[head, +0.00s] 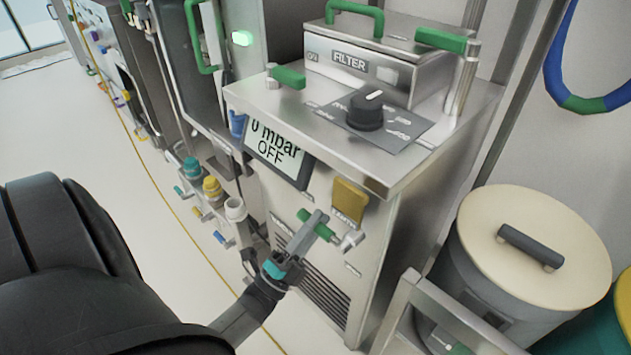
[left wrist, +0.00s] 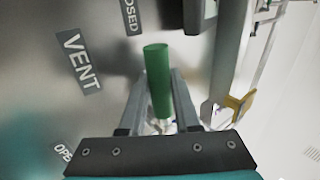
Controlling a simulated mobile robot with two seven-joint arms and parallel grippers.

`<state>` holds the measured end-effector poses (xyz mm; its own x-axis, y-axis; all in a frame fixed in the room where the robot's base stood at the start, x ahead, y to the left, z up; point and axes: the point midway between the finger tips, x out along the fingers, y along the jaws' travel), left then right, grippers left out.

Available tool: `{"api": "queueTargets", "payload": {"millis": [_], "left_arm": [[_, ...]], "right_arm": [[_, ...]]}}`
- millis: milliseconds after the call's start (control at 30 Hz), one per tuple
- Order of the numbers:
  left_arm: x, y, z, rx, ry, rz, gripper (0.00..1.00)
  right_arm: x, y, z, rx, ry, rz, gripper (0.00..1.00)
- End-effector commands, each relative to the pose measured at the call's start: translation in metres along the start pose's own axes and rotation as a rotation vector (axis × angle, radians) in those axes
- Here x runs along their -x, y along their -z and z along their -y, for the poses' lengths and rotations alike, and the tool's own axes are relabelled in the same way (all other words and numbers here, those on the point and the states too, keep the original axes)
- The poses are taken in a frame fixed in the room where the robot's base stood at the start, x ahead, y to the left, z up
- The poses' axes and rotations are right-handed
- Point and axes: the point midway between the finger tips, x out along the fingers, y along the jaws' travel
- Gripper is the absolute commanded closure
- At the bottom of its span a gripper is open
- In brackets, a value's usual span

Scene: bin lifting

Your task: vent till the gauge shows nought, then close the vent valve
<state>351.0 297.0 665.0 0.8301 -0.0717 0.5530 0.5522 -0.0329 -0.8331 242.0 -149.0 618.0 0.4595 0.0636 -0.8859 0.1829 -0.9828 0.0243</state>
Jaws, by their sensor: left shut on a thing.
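The gauge (head: 277,150) is a screen on the front of the steel cabinet and reads "0 mbar" and "OFF". The vent valve's green handle (head: 326,232) sticks out below it, beside a metal fitting. My left gripper (head: 316,222) is shut on this handle. In the left wrist view the green handle (left wrist: 158,80) stands between my two fingers, beside the VENT label (left wrist: 78,60). A partly cut label ending in "OSED" is at the top and one starting "OPE" at lower left. I cannot tell exactly which label the handle points to. My right gripper is not in view.
A FILTER box (head: 345,62) with green handles and a black knob (head: 366,112) sit on the cabinet top. A yellow tag (head: 349,199) hangs near the valve. A lidded bin (head: 530,240) stands at right behind a metal frame. Open floor lies left.

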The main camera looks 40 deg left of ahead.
Motion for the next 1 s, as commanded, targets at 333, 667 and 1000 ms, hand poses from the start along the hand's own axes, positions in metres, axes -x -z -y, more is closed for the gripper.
{"api": "queueTargets", "payload": {"millis": [333, 667, 1000], "left_arm": [[-0.002, -0.001, 0.003, -0.007, 0.010, -0.002, 1.00], [-0.002, -0.001, 0.002, -0.004, 0.006, -0.002, 0.57], [0.032, -0.001, -0.001, -0.003, -0.001, -0.001, 0.57]], "right_arm": [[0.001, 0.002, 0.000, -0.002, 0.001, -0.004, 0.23], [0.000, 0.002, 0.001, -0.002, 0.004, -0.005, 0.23], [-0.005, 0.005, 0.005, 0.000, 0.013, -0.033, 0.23]]}}
